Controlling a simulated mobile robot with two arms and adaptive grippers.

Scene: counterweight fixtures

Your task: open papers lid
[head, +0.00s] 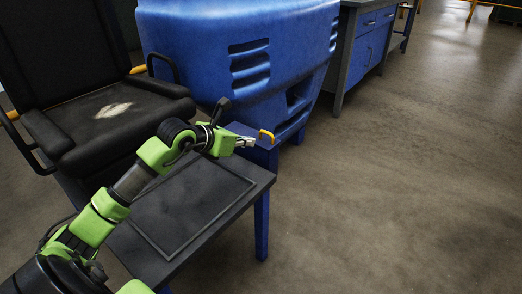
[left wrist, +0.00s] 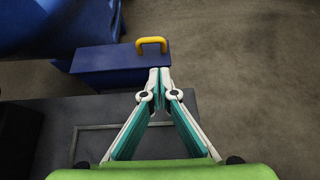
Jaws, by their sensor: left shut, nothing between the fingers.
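A blue box-like piece (head: 240,129) with a yellow handle (head: 267,132) stands at the far edge of the dark table; I take it for the papers lid, though no papers show. In the left wrist view the blue top (left wrist: 100,62) looks flat and closed, with the yellow handle (left wrist: 151,40) upright at its far right. My left gripper (head: 252,142) is shut and empty, its tips just short of the handle. In the left wrist view the fingertips (left wrist: 160,72) appear below the handle, apart from it. My right gripper is not in view.
The dark table (head: 262,181) with a raised rectangular frame lies under my left arm. A black worn chair (head: 110,107) stands at left. A large blue machine body (head: 210,40) rises behind. A blue cabinet (head: 372,48) stands farther back. The floor at right is clear.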

